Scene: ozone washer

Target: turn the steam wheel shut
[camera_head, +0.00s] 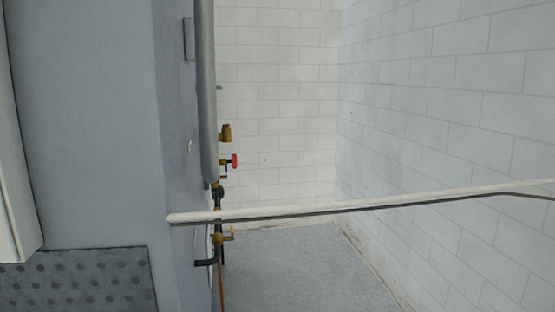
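A small red hand wheel (235,160) sits on a valve on the thin piping along the right side of a large grey-blue cabinet. A brass fitting (225,133) is above it, and a brass valve (226,236) is lower on the same pipe run. The frame does not show which of these carries steam, though the red one is the only clear wheel. Neither of my grippers shows in the head view.
The grey-blue cabinet (90,120) fills the left side. A thin pale rail (380,202) crosses from the cabinet to the right edge, passing below the red wheel. White block walls (440,90) stand behind and right. The grey floor (300,270) is clear.

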